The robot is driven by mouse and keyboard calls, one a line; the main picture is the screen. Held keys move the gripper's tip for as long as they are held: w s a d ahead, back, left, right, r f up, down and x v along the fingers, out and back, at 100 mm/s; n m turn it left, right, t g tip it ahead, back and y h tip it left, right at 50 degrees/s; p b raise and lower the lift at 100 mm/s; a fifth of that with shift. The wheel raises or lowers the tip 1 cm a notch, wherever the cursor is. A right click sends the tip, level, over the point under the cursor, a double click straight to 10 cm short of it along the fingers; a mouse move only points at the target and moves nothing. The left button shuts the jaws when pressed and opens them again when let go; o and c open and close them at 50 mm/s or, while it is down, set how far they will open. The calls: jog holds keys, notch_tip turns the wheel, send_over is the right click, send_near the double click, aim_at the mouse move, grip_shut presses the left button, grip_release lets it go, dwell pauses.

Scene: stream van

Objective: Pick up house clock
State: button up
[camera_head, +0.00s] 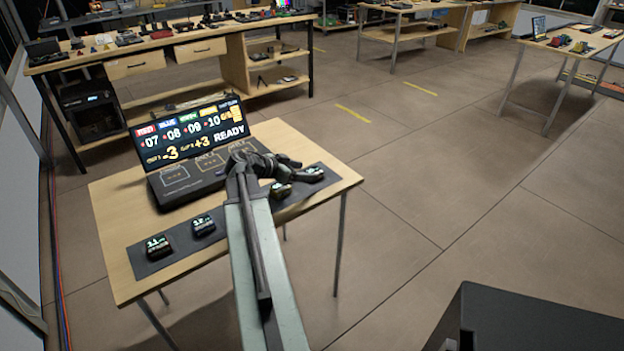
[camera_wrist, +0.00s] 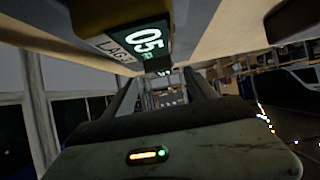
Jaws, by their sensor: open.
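Several small dark devices with lit green-white displays sit on a dark mat (camera_head: 232,219) on the near wooden table. One reading 11 (camera_head: 158,247) and one reading 12 (camera_head: 203,225) are left of my arm; two more, (camera_head: 280,190) and (camera_head: 312,174), are right of it. I cannot tell which is the house clock. My gripper (camera_head: 287,163) is open above the right part of the table and partly hides the mat.
A console with a large lit READY screen (camera_head: 190,132) stands behind the mat, left of my gripper. A workbench (camera_head: 150,62) with tools and shelves is at the back left. Another table (camera_head: 575,42) stands far right. The floor (camera_head: 430,150) right of the near table is clear.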

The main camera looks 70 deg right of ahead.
aim_at(309, 171)
jog(key=b+x, duration=0.1)
jog(key=x, duration=0.2)
jog(key=shift+w+d+f, duration=0.1)
jog(key=shift+f, duration=0.2)
jog(key=shift+d, duration=0.15)
jog(key=shift+r, duration=0.1)
grip_shut()
jog(key=shift+r, duration=0.1)
notch_tip(309, 171, up, 10)
jog(key=p, duration=1)
